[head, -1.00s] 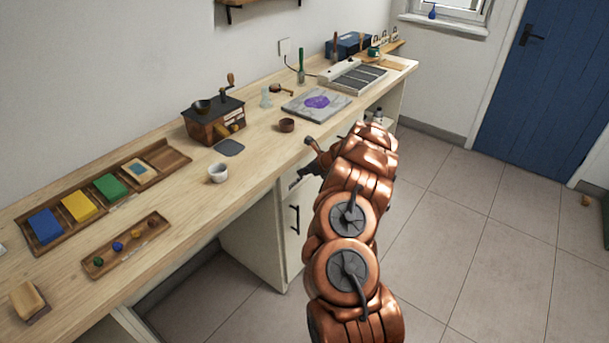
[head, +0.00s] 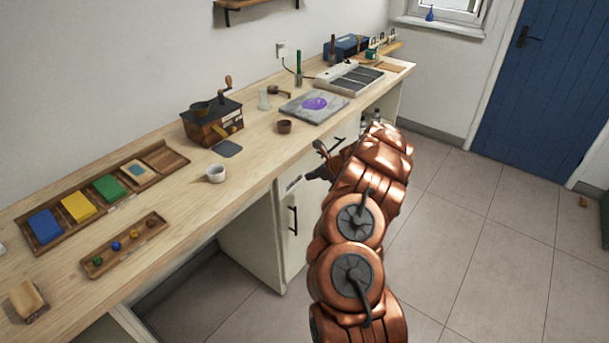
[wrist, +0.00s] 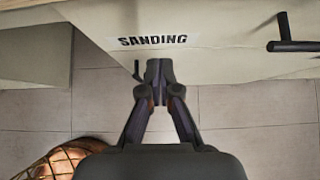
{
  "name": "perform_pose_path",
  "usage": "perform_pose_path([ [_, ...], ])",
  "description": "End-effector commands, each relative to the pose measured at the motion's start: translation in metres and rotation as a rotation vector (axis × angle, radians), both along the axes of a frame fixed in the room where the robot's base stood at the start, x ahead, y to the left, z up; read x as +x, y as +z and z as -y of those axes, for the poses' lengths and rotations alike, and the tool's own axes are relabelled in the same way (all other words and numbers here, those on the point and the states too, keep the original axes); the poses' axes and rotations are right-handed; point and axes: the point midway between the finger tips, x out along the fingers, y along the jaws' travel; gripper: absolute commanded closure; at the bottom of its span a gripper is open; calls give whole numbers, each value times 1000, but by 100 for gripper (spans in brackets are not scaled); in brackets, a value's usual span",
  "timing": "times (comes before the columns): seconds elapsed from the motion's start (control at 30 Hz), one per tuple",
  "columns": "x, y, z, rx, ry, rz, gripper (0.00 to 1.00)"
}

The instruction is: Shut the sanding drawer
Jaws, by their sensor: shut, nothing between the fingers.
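The sanding drawer is a pale cream front (wrist: 215,45) in the wrist view, with a black-on-white "SANDING" label (wrist: 153,40) and a dark bar handle (wrist: 295,46) at its right. In the head view its label (head: 293,184) shows just under the worktop, and my arm hides much of the front. My gripper (wrist: 159,68) has its fingers together and empty, with the tips at the lower edge of the front, below the label. I cannot tell whether they touch it. In the head view my gripper (head: 322,160) is beside the cabinet, partly hidden by my arm.
The wooden worktop (head: 250,190) runs along the wall above the drawer. A cabinet door handle (head: 293,220) sticks out below.

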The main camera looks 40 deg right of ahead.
Motion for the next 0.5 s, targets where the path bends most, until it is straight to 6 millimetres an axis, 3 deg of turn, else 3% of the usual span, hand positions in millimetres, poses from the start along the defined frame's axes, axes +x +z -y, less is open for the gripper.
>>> perform_pose_path([
  [0.5, -45, 43, 14, -3, 1, 1, 100],
])
